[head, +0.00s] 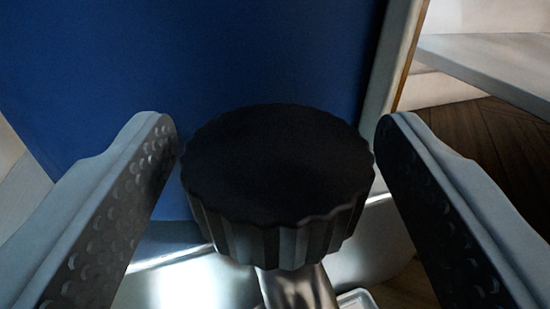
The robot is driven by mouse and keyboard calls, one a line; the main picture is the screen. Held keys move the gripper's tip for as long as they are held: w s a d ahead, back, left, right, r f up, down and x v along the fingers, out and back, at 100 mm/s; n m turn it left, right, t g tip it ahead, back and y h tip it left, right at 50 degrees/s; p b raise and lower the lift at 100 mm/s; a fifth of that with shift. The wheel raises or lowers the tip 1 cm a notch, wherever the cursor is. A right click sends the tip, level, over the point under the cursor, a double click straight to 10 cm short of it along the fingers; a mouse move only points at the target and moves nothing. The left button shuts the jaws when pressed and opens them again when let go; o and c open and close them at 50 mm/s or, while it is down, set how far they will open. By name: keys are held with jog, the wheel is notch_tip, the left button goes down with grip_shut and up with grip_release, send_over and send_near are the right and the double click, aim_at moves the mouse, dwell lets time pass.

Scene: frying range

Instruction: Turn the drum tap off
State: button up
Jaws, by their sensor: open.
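The drum tap (278,165) shows as a black round knob with a ridged rim, in the middle of the head view. A shiny metal stem (300,288) runs down below it. My gripper (277,135) is open, with one finger on each side of the knob. The left fingertip is very near the knob's left edge and the right fingertip very near its right edge. I cannot tell whether either finger touches it. The lower part of the stem is out of view.
A blue panel (100,65) with a pale edge stands behind the knob. Shiny metal surfaces (190,280) lie below it. At the right are a wooden floor (485,140) and a pale flat slab (500,65).

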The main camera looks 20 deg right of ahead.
jog(key=shift+s, duration=0.1)
jog(key=v, duration=1.7)
jog(key=shift+a, duration=0.1)
